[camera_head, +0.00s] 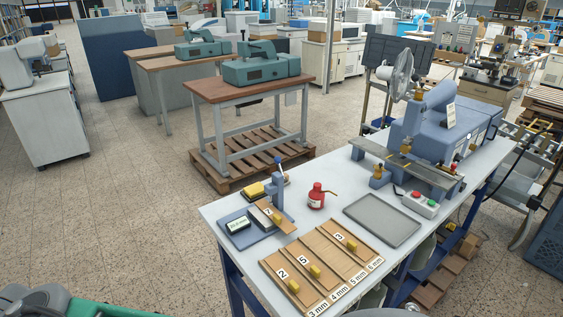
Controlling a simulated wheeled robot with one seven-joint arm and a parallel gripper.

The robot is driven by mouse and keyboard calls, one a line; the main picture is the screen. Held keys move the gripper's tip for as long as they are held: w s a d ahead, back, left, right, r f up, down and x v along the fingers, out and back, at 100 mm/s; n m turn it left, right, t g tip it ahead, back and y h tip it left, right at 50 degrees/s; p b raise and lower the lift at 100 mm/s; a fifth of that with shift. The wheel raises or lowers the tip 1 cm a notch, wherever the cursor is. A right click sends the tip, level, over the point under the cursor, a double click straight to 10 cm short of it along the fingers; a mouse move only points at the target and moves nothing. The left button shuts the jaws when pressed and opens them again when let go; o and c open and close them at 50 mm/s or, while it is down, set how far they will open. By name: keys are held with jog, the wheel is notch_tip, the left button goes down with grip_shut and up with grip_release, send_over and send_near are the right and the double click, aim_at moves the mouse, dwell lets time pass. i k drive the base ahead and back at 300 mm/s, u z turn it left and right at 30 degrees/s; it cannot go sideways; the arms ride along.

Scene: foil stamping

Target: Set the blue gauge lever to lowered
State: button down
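The gauge is a small blue-grey stand on the left end of the white-topped workbench. Its post (275,192) rises from a flat blue base with a small digital display (238,225). The gauge lever is a short dark rod with a blue knob (278,159) at the top of the post. The knob points up, so the lever looks raised, though it is small in view. A wooden piece with a yellow knob (276,218) lies at the gauge, under or beside the post; the exact contact is unclear. My gripper is not in view.
A red bottle (316,197) stands right of the gauge, and a yellow block (253,190) lies behind it. A wooden rack (318,268) with numbered pieces and mm labels is in front. A grey tray (382,221) and blue stamping press (440,130) stand further right.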

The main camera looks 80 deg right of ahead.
aim_at(277, 160)
jog(key=z, duration=0.6)
jog(key=i, duration=0.7)
jog(key=z, duration=0.5)
jog(key=i, duration=0.85)
jog(key=z, duration=0.1)
